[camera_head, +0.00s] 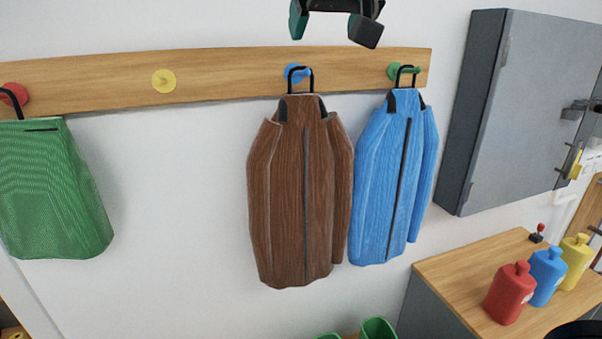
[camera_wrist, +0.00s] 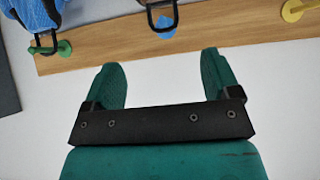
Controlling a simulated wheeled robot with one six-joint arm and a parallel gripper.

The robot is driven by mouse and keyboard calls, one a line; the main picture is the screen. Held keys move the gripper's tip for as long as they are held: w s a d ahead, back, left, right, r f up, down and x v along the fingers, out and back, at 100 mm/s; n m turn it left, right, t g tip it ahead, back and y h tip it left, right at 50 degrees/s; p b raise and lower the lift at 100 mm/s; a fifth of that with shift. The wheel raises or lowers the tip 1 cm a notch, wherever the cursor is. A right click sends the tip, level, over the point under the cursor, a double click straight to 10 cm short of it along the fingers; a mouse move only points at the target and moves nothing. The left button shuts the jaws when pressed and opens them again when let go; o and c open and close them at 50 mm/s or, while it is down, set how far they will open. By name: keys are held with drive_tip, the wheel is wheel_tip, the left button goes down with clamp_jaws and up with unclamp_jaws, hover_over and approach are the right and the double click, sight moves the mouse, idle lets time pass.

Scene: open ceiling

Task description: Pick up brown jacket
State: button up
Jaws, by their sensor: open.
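The brown jacket (camera_head: 285,200) hangs by a black loop from the blue peg (camera_head: 293,73) on a wooden rail. In the wrist view, only a small part of the brown jacket, its loop (camera_wrist: 162,18) and the blue peg show at the top edge. My gripper (camera_head: 332,28) is at the top of the head view, above the blue peg in the picture, and it is partly cut off. In the wrist view, my gripper (camera_wrist: 160,75) has its two green fingers spread wide, with nothing between them.
A blue jacket (camera_head: 385,190) hangs close on the brown jacket's right, from a green peg (camera_head: 393,70). A green bag-like item (camera_head: 50,190) hangs at left; the yellow peg (camera_head: 163,81) is empty. A grey cabinet (camera_head: 520,110) and a counter with bottles (camera_head: 510,292) are at right.

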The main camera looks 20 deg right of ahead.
sight(303, 70)
drive_tip(key=p+x, duration=0.2)
drive_tip(key=x, duration=0.6)
drive_tip(key=w+f+p, duration=0.1)
drive_tip(key=w, duration=0.1)
drive_tip(key=w+f+p, duration=0.1)
drive_tip(key=p, duration=0.1)
drive_tip(key=shift+w+a, duration=0.15)
drive_tip(key=shift+w, duration=0.25)
drive_tip(key=shift+w+f, duration=0.35)
drive_tip(key=shift+f, duration=0.15)
drive_tip(key=shift+r, duration=0.1)
drive_tip(key=c, duration=1.3)
drive_tip(key=shift+r, duration=0.1)
